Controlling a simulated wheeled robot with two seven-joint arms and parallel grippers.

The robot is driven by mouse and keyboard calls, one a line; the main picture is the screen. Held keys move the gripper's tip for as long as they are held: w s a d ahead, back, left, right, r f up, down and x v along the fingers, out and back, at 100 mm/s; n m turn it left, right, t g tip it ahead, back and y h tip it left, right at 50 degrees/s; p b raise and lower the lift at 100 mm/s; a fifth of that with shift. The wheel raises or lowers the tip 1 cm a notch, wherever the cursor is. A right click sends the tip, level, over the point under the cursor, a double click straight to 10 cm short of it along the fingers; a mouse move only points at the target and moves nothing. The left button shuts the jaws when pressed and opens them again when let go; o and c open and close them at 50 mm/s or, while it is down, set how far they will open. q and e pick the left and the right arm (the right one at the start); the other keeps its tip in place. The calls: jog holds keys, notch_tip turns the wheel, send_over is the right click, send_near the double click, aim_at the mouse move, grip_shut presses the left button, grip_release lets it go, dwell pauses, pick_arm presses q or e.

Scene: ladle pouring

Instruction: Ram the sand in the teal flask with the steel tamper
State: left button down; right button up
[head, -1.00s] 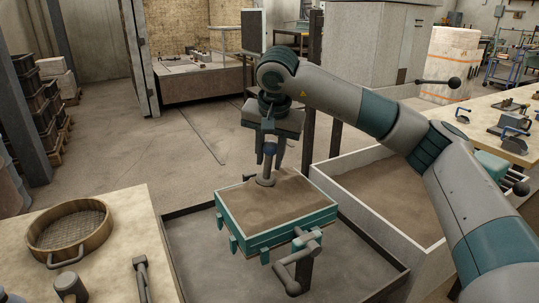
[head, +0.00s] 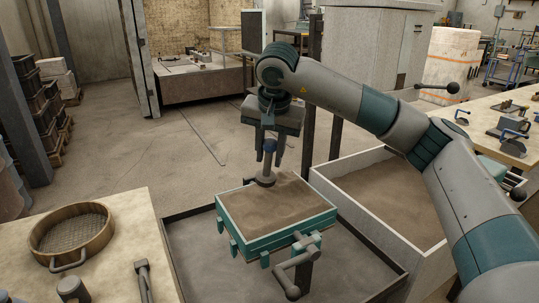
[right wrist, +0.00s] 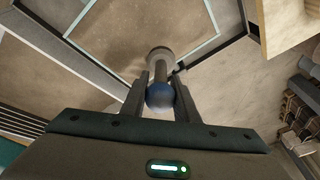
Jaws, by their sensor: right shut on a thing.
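The teal flask (head: 285,241) stands in the middle of the head view, filled with brown sand (head: 275,200) whose surface is uneven. My right gripper (head: 269,158) is above the flask's far edge and shut on the steel tamper (head: 265,180). The tamper is upright, its round foot at the far corner of the flask, at or just above the sand; I cannot tell if it touches. In the right wrist view the tamper's blue knob (right wrist: 160,96) sits between the fingers, with its grey foot (right wrist: 160,53) beyond. My left gripper is not in view.
The flask is over a dark-rimmed tray (head: 190,262), with a crank (head: 290,270) at its front. A sand bin (head: 385,195) stands to the right. A round sieve (head: 70,232) and tools lie on the left bench (head: 130,215).

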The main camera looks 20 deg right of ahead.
jog(key=shift+f, duration=0.1)
jog(key=shift+f+b, duration=0.95)
jog(key=shift+f, duration=0.45)
jog(key=shift+r, duration=0.15)
jog(key=shift+r+p, duration=1.1)
jog(key=shift+r, duration=0.4)
jog(key=shift+d, duration=0.15)
